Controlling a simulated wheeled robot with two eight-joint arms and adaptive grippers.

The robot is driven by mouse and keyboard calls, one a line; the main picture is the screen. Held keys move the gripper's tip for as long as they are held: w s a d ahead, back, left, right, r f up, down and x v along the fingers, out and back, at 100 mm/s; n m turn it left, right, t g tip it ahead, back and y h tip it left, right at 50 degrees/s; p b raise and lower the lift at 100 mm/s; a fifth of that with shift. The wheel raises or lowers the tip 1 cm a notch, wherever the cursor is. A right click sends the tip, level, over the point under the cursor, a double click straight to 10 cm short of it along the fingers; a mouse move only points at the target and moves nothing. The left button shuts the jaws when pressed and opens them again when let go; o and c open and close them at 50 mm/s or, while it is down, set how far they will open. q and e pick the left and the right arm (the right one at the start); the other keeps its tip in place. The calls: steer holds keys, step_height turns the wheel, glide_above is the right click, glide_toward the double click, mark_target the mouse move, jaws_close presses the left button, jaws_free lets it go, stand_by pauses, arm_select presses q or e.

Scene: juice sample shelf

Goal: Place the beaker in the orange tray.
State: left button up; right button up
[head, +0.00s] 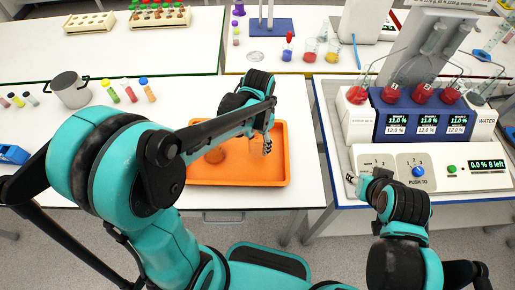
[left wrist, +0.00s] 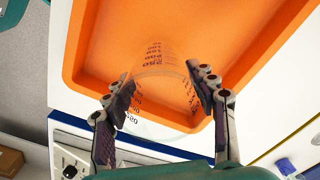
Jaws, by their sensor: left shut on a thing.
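The clear beaker (left wrist: 160,75) with dark graduation marks sits between the two fingers of my left gripper (left wrist: 162,95) in the left wrist view, and the gripper is shut on it. The orange tray (left wrist: 85,45) fills the background behind the beaker there. In the head view the orange tray (head: 240,182) lies on the white table, and my left gripper (head: 267,147) is over its right part. I cannot tell whether the beaker touches the tray floor. My right gripper (head: 350,178) is beside the machine's front panel, and its opening is unclear.
A metal pot (head: 70,90) and several small capped vials (head: 130,92) stand left of the tray. The juice machine (head: 425,120) with red-topped parts stands on the right table. Coloured beakers (head: 310,50) stand on the back table.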

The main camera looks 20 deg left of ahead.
mark_target(258, 148)
arm_select(q)
steer(key=shift+w+a+f, duration=0.15)
steer(key=shift+w+f, duration=0.15)
steer(key=shift+f, duration=0.1)
steer(key=shift+f+b, duration=0.75)
steer(key=shift+f, duration=1.05)
steer(key=shift+f, duration=0.1)
steer(key=o, duration=1.2)
